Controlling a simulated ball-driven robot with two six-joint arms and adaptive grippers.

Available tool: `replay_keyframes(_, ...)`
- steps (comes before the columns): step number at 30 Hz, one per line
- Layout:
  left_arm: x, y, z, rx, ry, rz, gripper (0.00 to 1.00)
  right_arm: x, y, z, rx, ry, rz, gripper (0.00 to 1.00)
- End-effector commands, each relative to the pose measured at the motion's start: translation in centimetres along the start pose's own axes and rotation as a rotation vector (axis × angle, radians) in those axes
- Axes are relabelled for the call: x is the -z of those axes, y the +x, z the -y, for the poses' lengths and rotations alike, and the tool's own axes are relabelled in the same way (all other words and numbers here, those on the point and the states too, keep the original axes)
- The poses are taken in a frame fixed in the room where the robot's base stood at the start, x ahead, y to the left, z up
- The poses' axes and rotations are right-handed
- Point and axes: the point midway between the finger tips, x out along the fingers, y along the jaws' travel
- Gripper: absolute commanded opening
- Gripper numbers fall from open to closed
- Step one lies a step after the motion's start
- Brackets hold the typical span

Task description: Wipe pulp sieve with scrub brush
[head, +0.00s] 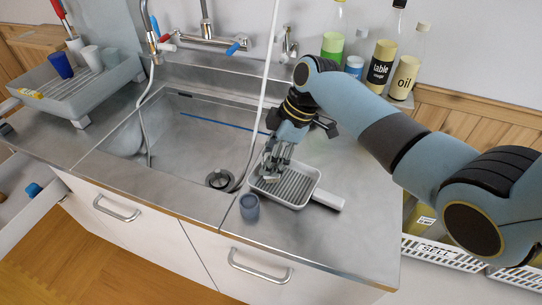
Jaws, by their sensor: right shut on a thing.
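The pulp sieve (300,200), a light grey square pan with a ribbed bottom and a pale handle toward the lower right, lies on the steel counter just right of the sink. My right gripper (277,158) points down over the sieve's back left part. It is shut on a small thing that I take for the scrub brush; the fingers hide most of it. I cannot tell whether the brush touches the ribs. My left gripper is out of view.
A blue-grey cup (249,208) stands close to the sieve's front left. The sink (190,150) opens to the left, with a white hose hanging into it. Bottles (382,62) stand at the back right. A dish rack (90,95) and an open drawer (32,205) are at left.

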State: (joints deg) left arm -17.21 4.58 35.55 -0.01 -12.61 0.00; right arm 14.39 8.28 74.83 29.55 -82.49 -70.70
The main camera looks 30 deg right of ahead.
Motion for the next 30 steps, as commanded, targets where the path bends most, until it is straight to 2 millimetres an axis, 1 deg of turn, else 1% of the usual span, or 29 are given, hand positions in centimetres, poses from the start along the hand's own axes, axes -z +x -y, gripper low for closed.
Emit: replay_keyframes(30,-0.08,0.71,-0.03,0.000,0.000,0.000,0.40,-0.37,0.97,-0.02,0.000,0.000,0.000,0.09)
